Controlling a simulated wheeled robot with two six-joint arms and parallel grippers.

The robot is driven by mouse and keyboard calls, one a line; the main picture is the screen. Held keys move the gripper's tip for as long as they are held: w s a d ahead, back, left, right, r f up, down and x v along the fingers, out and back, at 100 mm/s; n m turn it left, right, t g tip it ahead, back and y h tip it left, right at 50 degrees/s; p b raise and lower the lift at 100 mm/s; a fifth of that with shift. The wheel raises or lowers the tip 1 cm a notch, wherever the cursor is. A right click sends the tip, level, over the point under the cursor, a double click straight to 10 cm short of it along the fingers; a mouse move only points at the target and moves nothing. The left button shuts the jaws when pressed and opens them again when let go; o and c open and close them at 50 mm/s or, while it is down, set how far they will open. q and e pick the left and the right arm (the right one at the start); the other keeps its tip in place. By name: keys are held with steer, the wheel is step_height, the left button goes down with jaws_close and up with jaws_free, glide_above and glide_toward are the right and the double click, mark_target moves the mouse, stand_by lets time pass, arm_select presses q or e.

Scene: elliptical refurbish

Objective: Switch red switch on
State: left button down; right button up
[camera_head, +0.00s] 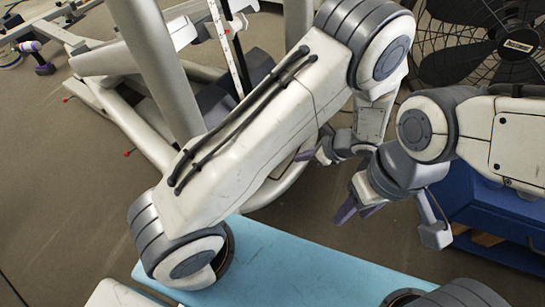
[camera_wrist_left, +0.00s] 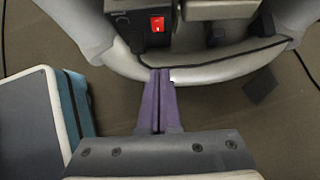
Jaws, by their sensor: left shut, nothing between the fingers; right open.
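The red switch (camera_wrist_left: 157,23) is a small red rocker on a dark box among pale tubes, at the top of the left wrist view. I cannot make out its position. In the head view I do not see it. My left gripper (camera_wrist_left: 160,71) has purple fingers pressed together and empty, pointing toward the switch. The tips appear below the switch, apart from it, in front of a curved pale tube. In the head view the left gripper (camera_head: 305,155) points left below its elbow. My right gripper (camera_head: 357,212) is open and empty, pointing down left.
The pale tubular frame (camera_head: 165,75) of the machine stands at the upper left. A black fan (camera_head: 460,50) and a blue box (camera_head: 490,215) are at the right. A purple drill (camera_head: 38,58) lies on the brown floor at far left.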

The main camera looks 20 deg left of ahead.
arm_select(q)
steer(key=b+x, duration=0.6)
steer(key=x, duration=0.4)
steer(key=shift+s+a+f, duration=0.1)
steer(key=shift+f, duration=0.2)
steer(key=shift+w+a+b, duration=0.15)
steer(key=shift+a+b, duration=0.25)
steer(key=shift+a, duration=0.2)
steer(key=shift+w+a+b, duration=0.15)
steer(key=shift+a+b, duration=0.25)
steer(key=shift+a, duration=0.2)
steer(key=shift+w+a+r, duration=0.1)
steer(key=shift+w+a, duration=0.05)
steer(key=shift+a, duration=0.55)
